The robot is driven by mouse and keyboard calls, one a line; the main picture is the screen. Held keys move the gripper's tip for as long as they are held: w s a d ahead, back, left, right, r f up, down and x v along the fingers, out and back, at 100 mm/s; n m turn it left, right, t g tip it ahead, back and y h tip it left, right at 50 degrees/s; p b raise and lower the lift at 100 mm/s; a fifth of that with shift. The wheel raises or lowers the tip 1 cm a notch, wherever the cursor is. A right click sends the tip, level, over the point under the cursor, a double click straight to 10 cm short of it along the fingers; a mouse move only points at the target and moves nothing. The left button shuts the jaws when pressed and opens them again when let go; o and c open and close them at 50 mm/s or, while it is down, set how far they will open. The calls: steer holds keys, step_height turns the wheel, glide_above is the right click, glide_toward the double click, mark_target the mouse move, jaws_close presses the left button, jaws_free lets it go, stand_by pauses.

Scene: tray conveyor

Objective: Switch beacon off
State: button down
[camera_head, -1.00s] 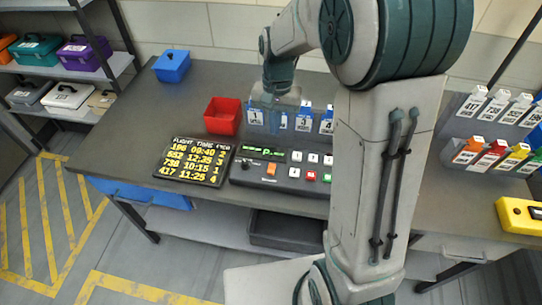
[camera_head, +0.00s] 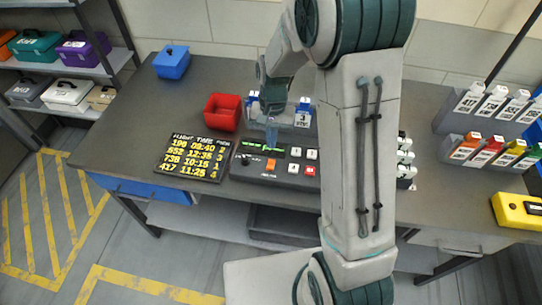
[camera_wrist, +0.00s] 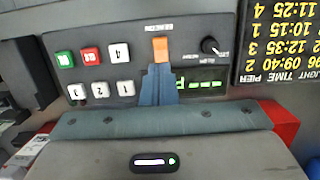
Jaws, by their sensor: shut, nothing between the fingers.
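The control panel (camera_head: 256,176) lies on the grey table and also shows in the wrist view (camera_wrist: 90,40). Its orange switch (camera_head: 271,164) carries a small label that seems to read beacon; it is also in the wrist view (camera_wrist: 160,48). My gripper (camera_head: 270,143) is shut and empty, pointing down over the panel's display. In the wrist view the closed fingertips (camera_wrist: 158,68) end right at the switch's lower edge, overlapping it slightly. I cannot tell whether they touch it. Which way the switch is tipped is unclear.
A black knob (camera_wrist: 210,46) sits beside the switch. Numbered white buttons (camera_wrist: 119,53), a green button (camera_wrist: 65,59) and a red button (camera_wrist: 91,56) are on its other side. A flight board (camera_head: 193,157) lies left of the panel. A red bin (camera_head: 222,112) stands behind.

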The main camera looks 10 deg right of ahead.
mark_target(271, 166)
steer(key=f, duration=0.2)
steer(key=f+p, duration=0.1)
steer(key=f, duration=0.2)
steer(key=s+f, duration=0.1)
steer(key=f, duration=0.1)
steer(key=shift+a+f, duration=0.2)
steer(key=shift+f, duration=0.1)
steer(key=shift+d+f, duration=0.1)
